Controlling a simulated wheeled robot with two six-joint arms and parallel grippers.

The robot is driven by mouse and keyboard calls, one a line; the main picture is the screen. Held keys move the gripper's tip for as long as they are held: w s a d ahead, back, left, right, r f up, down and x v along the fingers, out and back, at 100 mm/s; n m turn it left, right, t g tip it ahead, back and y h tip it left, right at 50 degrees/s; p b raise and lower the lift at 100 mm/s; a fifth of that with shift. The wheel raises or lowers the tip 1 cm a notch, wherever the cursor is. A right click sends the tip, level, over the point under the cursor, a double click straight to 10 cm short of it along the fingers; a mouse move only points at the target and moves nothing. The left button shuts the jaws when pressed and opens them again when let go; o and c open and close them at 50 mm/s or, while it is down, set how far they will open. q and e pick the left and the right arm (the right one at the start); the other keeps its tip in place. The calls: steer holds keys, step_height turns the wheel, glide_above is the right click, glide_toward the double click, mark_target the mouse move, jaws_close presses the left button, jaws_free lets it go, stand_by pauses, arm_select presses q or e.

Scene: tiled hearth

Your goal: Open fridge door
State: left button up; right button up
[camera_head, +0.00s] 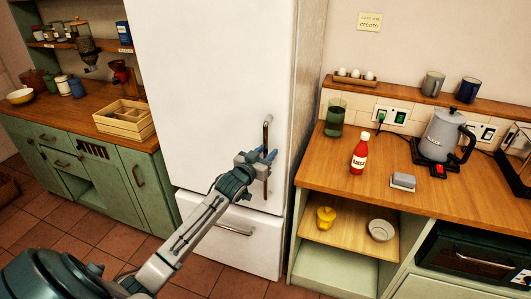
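The white fridge (215,70) stands in the middle of the view. Its upper door looks shut, with a dark upright handle (266,132) near the right edge. My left gripper (267,156) reaches up from the lower left to the middle of this handle. Its blue fingertips overlap the handle, and part of the handle is hidden behind the gripper. I cannot tell whether the fingers are closed on it or only beside it. My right gripper is not in view.
Below the door is a drawer with a horizontal handle (235,230). The right counter (325,170) holds a red bottle (360,155), a green glass (335,118) and a grey kettle (440,135). A wooden crate (125,120) sits on the left counter. Tiled floor (110,245) lies open in front.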

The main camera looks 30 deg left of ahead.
arm_select(q)
steer(key=shift+c, duration=0.4)
jaws_close()
